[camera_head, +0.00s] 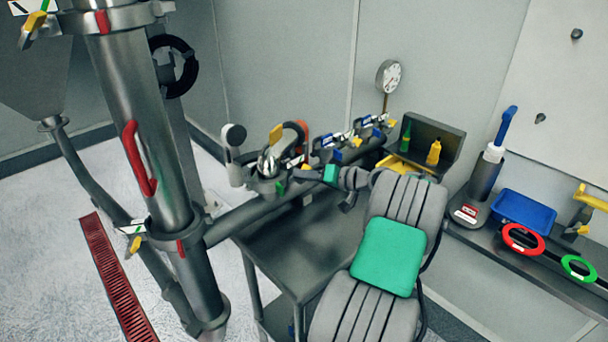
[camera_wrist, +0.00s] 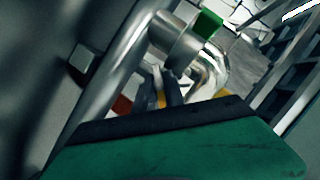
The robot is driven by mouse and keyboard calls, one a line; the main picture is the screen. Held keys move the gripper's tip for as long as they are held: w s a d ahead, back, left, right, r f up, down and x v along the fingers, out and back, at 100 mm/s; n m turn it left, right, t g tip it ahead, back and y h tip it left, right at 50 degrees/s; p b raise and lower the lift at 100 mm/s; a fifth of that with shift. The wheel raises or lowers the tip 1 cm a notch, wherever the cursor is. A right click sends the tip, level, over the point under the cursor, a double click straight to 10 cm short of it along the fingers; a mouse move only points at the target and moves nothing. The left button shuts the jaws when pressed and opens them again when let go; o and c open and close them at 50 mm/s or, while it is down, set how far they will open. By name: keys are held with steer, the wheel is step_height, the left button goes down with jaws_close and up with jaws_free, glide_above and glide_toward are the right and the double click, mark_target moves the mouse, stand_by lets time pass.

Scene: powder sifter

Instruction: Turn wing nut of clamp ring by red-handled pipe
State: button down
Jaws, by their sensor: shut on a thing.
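The red-handled pipe (camera_head: 150,110) stands upright at the left, with its red handle (camera_head: 138,158) on its side. A clamp ring (camera_head: 172,238) with a yellow wing nut (camera_head: 135,243) sits low on it. Another ring (camera_head: 108,18) with a yellow wing nut (camera_head: 36,22) is near the top. My gripper (camera_head: 306,171) is away from both, to the right, by the fittings on the horizontal pipe. In the wrist view my gripper (camera_wrist: 167,88) is shut on a small yellow part (camera_wrist: 161,99), seemingly a wing nut. Its ring is mostly hidden.
Several valves and fittings (camera_head: 270,165) crowd the horizontal pipe (camera_head: 235,218) around my gripper. A grey table (camera_head: 285,255) stands below. A shelf at the right holds a blue tray (camera_head: 523,209), a red ring (camera_head: 523,240) and a green ring (camera_head: 578,268).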

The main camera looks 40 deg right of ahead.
steer(key=c, duration=1.5)
jaws_free()
steer(key=shift+c, duration=0.2)
steer(key=p+v, duration=0.1)
steer(key=v, duration=0.6)
steer(key=shift+s+d+r+p, duration=0.15)
steer(key=shift+s+p, duration=0.2)
steer(key=shift+p, duration=0.05)
